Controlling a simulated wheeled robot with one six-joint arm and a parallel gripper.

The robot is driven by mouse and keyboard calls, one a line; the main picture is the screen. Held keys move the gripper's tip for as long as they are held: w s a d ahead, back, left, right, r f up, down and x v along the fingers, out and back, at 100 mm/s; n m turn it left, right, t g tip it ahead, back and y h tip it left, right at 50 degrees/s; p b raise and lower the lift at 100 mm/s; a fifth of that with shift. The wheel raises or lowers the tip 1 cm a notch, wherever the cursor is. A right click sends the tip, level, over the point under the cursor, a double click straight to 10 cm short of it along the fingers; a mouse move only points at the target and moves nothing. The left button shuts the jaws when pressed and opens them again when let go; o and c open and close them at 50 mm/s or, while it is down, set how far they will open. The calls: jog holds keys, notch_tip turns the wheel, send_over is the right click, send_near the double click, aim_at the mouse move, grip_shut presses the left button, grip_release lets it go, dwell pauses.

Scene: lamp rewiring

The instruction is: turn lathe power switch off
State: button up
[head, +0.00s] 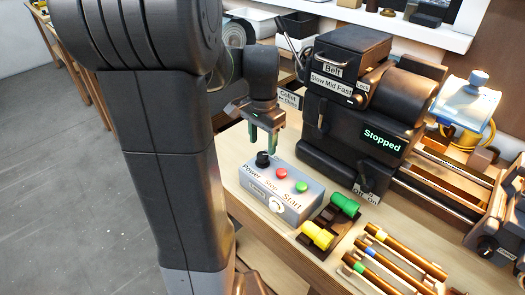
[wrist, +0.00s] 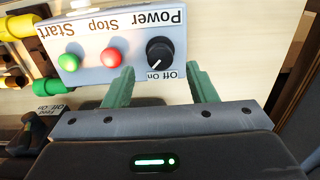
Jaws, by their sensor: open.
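The grey control box (head: 272,192) stands on the bench. Its black power knob (head: 262,159) is at the far left corner, and it also shows in the wrist view as a black knob (wrist: 159,50). The knob's white pointer line slants down-left in the wrist view, toward the "On" word of the Off/On label (wrist: 165,75). My gripper (head: 263,139) hangs just above the knob, fingers down. In the wrist view its two green fingers (wrist: 160,72) are apart, with the knob between and slightly beyond their tips. The fingers appear not to touch it.
A red stop button (head: 281,172) and a green start button (head: 301,187) sit beside the knob. The lathe headstock (head: 345,110) stands behind, with its display (head: 381,140) reading "Stopped". Green and yellow cylinders (head: 318,235) and several rods lie to the right.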

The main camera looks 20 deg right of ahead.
aim_at(263, 155)
jog(key=shift+f, duration=2.05)
jog(key=c, duration=1)
